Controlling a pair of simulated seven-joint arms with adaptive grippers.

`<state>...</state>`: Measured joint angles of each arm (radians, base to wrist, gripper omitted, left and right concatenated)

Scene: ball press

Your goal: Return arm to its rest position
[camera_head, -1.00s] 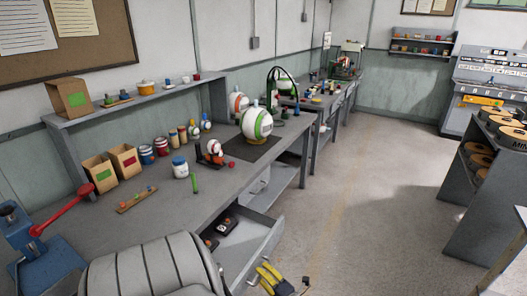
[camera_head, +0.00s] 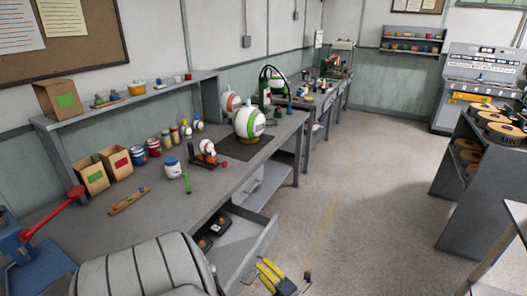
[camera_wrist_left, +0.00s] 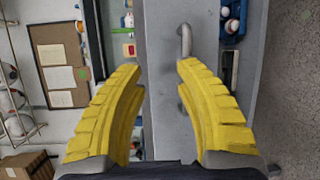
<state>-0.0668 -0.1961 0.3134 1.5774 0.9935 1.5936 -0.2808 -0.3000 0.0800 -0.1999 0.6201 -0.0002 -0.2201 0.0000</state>
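My left arm (camera_head: 140,268), grey and ribbed, comes in at the bottom left of the head view. Its gripper (camera_head: 276,278), with yellow fingers, is low in the picture, in front of the open drawer (camera_head: 262,240). In the left wrist view the two yellow fingers of the left gripper (camera_wrist_left: 161,72) stand apart with nothing between them. A grey panel with metal handles (camera_wrist_left: 185,40) lies beyond them. My right gripper is in neither view.
A blue press with a red lever (camera_head: 56,213) stands on the workbench (camera_head: 150,222) at the left. A large white ball with green stripes (camera_head: 249,123) sits on a dark mat. A shelf unit with round discs (camera_head: 468,150) stands at the right. The floor (camera_head: 350,220) between is clear.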

